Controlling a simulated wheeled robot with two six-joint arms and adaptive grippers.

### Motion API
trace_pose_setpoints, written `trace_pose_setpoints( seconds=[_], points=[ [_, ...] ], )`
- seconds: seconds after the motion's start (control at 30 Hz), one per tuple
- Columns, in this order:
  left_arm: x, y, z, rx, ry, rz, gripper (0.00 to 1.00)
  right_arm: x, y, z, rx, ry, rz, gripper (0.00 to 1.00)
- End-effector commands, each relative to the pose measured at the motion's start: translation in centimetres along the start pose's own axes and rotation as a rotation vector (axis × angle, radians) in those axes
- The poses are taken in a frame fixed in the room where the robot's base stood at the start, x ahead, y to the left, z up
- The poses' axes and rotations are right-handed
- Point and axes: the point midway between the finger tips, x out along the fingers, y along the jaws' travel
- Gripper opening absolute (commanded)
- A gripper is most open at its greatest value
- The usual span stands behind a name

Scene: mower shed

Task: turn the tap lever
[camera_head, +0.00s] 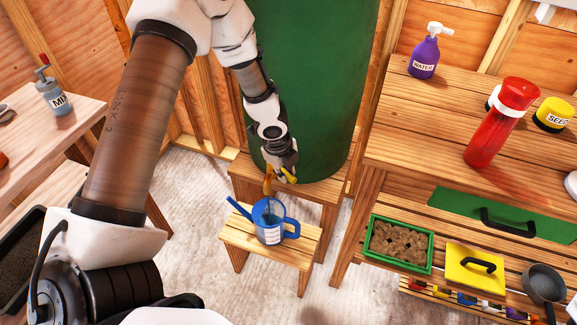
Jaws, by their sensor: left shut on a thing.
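A tall green barrel (312,80) stands on a wooden stand at the middle back. A brass-coloured tap (268,186) shows low on its front. My left gripper (282,174) comes down from above onto the tap and is shut on its lever, which is mostly hidden by the fingers. A blue watering can (270,234) with a white label stands upright on a small wooden stool (250,250) below the tap. The spout of the can points left. My right gripper is not in view.
A slatted bench (425,130) on the right holds a purple spray bottle (425,57), a red flask (490,130) and a yellow seed tin (553,114). Its lower shelf holds a green tray of pots (428,262). A table (75,120) stands at left.

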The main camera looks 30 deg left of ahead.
Motion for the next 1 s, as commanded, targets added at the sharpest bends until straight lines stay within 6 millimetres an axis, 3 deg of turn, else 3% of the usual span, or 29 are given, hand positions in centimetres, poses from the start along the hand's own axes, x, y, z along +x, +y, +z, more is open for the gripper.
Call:
trace_pose_setpoints(
  seconds=[0.67, 0.7, 0.77, 1.0],
  points=[
    [-0.13, 0.60, 0.09, 0.100, 0.019, 0.000, 0.00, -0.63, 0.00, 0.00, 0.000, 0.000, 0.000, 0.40],
    [-0.13, 0.60, 0.09, 0.100, 0.019, 0.000, 0.24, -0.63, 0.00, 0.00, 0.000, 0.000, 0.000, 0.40],
    [-0.13, 0.60, 0.09, 0.100, 0.019, 0.000, 0.46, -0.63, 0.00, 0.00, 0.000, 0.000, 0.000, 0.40],
    [-0.12, 0.61, 0.08, 0.100, 0.019, 0.000, 0.46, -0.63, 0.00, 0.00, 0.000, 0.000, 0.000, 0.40]
  ],
)
